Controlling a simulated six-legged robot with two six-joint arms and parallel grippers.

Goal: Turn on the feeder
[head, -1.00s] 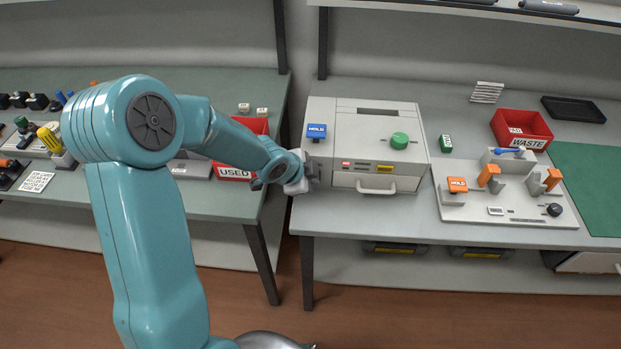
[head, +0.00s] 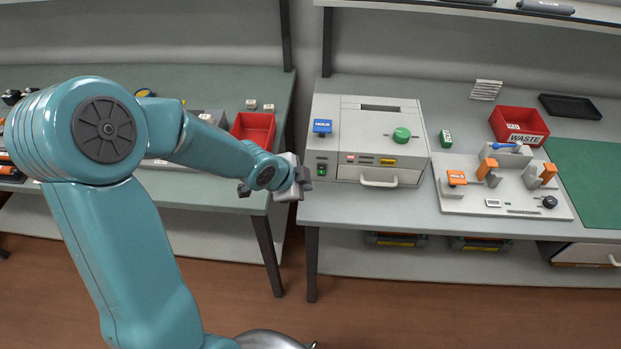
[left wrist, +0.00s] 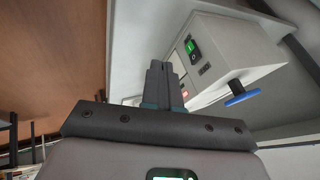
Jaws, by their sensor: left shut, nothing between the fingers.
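The feeder appears to be the light grey box machine (head: 350,130) on the right bench, with a green knob (head: 401,135) and a front handle (head: 379,182). A green rocker switch (head: 322,169) sits at the left of its front, beside a small red indicator. The switch looks bright green in the left wrist view (left wrist: 192,48). My left gripper (head: 304,178) is shut and empty, just left of the switch and apart from it. Its closed fingers (left wrist: 160,68) show in the left wrist view. My right gripper is not in view.
Another red bin (head: 254,128) sits on the left bench. A gap separates the benches.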

